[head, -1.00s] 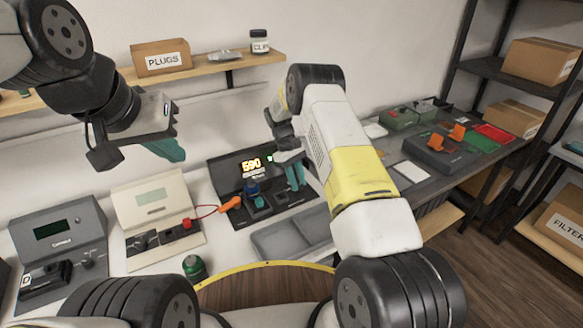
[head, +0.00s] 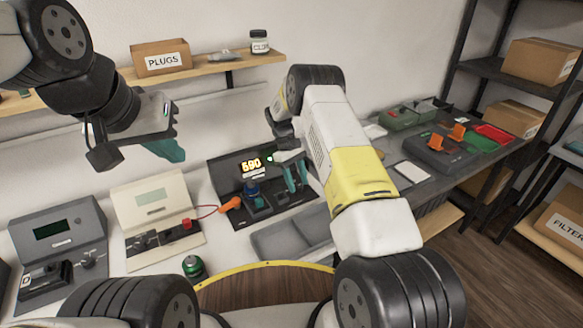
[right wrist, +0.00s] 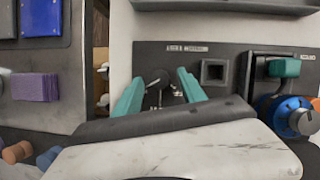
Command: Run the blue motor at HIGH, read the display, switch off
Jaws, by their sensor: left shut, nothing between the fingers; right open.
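The dark motor station (head: 240,217) stands at the middle of the bench, its display (head: 251,164) lit with yellow digits that look like 590. The blue motor (head: 252,188) sits on it; in the right wrist view the motor (right wrist: 292,115) is at the right. My right gripper (head: 297,178) is over the station's right part. In the right wrist view its teal fingers (right wrist: 160,95) are open on either side of a small dark knob (right wrist: 157,80); contact cannot be told. My left gripper (head: 168,150) is shut and empty, raised at the left above the bench.
A cream station (head: 150,195) with a red plug and a grey station (head: 60,235) stand to the left. A shelf (head: 215,68) runs behind.

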